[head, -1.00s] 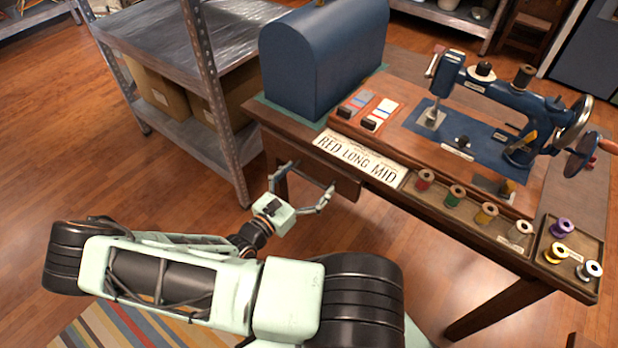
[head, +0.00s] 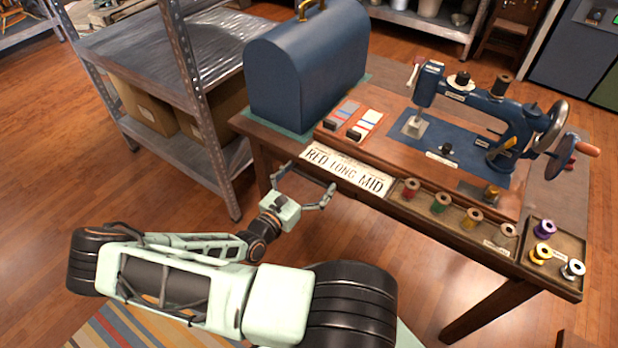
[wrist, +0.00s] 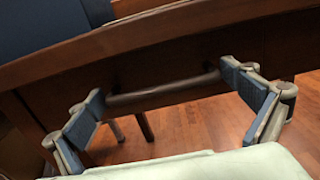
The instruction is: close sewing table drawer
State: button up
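The wooden sewing table (head: 400,217) stands right of centre in the head view, with a blue sewing machine (head: 490,115) on it. The drawer front (wrist: 190,68) lies under the tabletop edge in the wrist view, with a bar handle (wrist: 165,93) across it. In the head view the drawer front is mostly hidden under the table edge. My gripper (head: 307,177) is at the table's front left, its fingers spread. In the wrist view my gripper (wrist: 168,105) has one finger near each end of the handle, not closed on it. Whether the fingertips touch the front, I cannot tell.
A metal shelf (head: 150,50) with cardboard boxes stands at the left. A blue domed case (head: 305,75), a sign reading RED LONG MID (head: 345,172) and trays of thread spools (head: 440,203) are on the table. A striped rug (head: 120,325) lies at lower left.

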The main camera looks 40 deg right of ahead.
jog(key=shift+a, duration=0.1)
jog(key=v, duration=1.2)
jog(key=shift+s, duration=0.1)
